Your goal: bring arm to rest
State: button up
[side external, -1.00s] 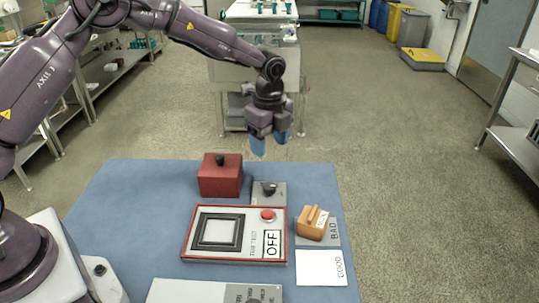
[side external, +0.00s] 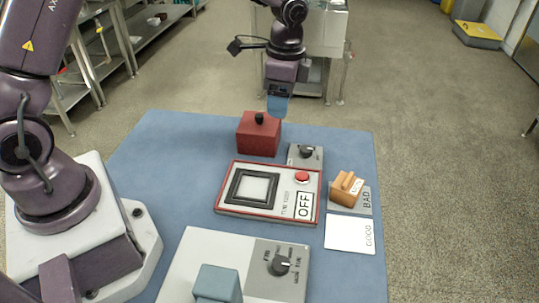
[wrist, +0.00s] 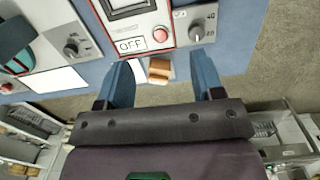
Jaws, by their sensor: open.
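My gripper (side external: 279,105) hangs over the back of the blue table, fingers down, close to the red box in the side view. In the wrist view its two blue fingers (wrist: 163,58) are wide apart with nothing held between them. An orange block with a white label (side external: 346,189) sits on the grey BAD plate (side external: 364,207), apart from the gripper. The block also shows in the wrist view (wrist: 159,71), seen between the fingers but farther off.
A red box with a black knob (side external: 258,135) stands at the table's back. A framed panel reading OFF (side external: 228,209) has a red button (side external: 302,177). A grey dial unit (side external: 305,157), a white GOOD card (side external: 350,233) and a dial machine with a teal part (side external: 218,283) are nearby.

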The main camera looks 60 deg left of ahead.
jog(key=s+r+n+t, duration=0.3)
jog(key=s+r, duration=0.5)
jog(key=s, duration=0.3)
jog(key=s+a+r+n+t, duration=0.1)
jog(key=s+r+n+t, duration=0.2)
jog(key=s+r+n, duration=0.3)
jog(key=s+r, duration=0.1)
jog(key=s, duration=0.4)
jog(key=shift+s+a+r, duration=0.25)
jog(key=shift+r, duration=0.1)
